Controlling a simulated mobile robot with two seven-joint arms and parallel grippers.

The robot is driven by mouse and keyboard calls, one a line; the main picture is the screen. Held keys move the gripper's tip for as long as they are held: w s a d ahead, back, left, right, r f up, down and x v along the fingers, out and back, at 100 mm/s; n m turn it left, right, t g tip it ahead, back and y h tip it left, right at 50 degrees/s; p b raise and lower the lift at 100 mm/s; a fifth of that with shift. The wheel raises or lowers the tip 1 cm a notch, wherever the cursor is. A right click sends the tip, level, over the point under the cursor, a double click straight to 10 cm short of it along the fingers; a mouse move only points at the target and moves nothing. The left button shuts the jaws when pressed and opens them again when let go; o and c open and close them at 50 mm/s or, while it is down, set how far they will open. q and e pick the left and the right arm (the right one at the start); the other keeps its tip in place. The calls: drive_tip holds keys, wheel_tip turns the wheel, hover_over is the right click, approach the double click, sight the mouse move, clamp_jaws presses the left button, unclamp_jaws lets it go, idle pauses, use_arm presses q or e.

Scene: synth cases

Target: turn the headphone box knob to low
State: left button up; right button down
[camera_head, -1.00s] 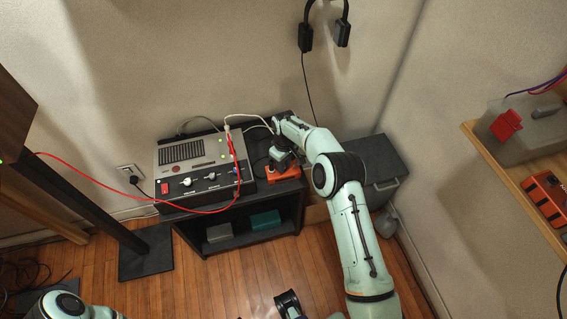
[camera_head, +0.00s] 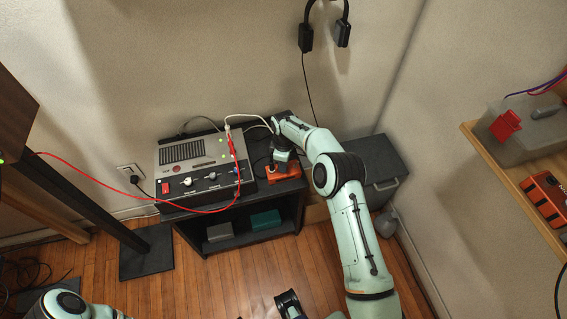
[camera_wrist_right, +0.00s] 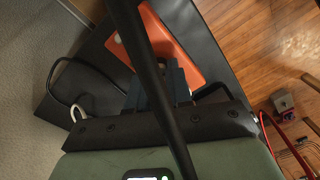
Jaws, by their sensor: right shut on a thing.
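The orange headphone box (camera_head: 286,174) sits on the right end of the black shelf unit's top, beside the grey unit. My right gripper (camera_head: 277,168) reaches down over it from the right. In the right wrist view the orange box (camera_wrist_right: 172,48) lies just beyond the dark fingers (camera_wrist_right: 162,78) of this gripper. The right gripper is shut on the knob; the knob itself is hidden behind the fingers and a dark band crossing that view. The knob's setting cannot be read.
A grey unit (camera_head: 196,168) with several knobs and a red switch stands left of the box. A red cable (camera_head: 90,187) loops in front of it. A white cable rises behind. Headphones (camera_head: 306,38) hang on the wall. A dark case (camera_head: 372,160) stands to the right.

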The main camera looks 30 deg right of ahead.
drive_tip(key=c, duration=1)
unclamp_jaws()
wheel_tip(320, 180, up, 13)
drive_tip(key=shift+w+d+r+p, duration=0.1)
drive_tip(key=shift+w+r+p, duration=0.1)
drive_tip(key=shift+p, duration=0.45)
